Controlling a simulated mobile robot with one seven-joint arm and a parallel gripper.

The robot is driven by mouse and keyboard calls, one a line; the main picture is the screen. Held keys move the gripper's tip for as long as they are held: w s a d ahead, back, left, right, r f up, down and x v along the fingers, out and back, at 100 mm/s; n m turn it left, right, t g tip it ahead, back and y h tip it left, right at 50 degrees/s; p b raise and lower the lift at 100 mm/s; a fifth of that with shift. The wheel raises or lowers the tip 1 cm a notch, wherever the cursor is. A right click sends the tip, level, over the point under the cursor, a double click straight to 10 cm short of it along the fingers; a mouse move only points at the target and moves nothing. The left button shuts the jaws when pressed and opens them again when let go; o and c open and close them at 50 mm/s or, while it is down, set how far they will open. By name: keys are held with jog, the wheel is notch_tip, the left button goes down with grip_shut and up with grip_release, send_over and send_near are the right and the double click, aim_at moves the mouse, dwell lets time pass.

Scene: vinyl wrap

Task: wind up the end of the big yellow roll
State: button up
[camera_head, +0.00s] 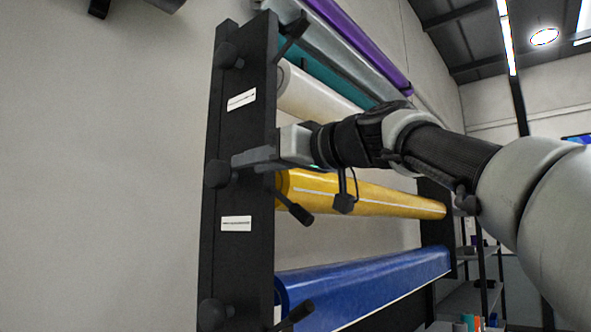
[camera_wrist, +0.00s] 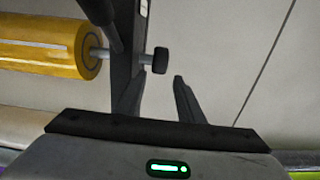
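The big yellow roll (camera_head: 365,195) lies across the rack in the second row from the bottom, with a pale strip along it. It also shows at upper left in the wrist view (camera_wrist: 45,45). A round black knob (camera_head: 217,174) sits on the rack's outer side at the roll's height. In the wrist view a knob (camera_wrist: 160,61) at the end of the roll's axle appears just beyond and between my fingertips. My gripper (camera_wrist: 159,80) is open and empty, and overlaps the rack's end panel in the head view.
The black rack end panel (camera_head: 238,275) stands close to my fingers. A blue roll (camera_head: 365,285) lies below; white (camera_head: 315,97), teal and purple rolls lie above. The wall side at left is clear.

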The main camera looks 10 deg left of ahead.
aim_at(226, 172)
jog(key=p+x, duration=0.3)
jog(key=x, duration=0.5)
jog(key=shift+a+r+p, duration=0.1)
jog(key=shift+r+p, duration=0.05)
jog(key=shift+p, duration=0.15)
jog(key=shift+w+a, duration=0.4)
jog(key=shift+a, duration=0.15)
jog(key=c, duration=0.8)
jog(key=f+b, duration=0.1)
jog(key=b, duration=0.1)
jog(key=shift+f+y+b, duration=0.15)
jog(key=shift+y+b, duration=0.15)
jog(key=shift+t+y+b, duration=0.3)
jog(key=shift+b, duration=0.8)
jog(key=shift+r, duration=0.3)
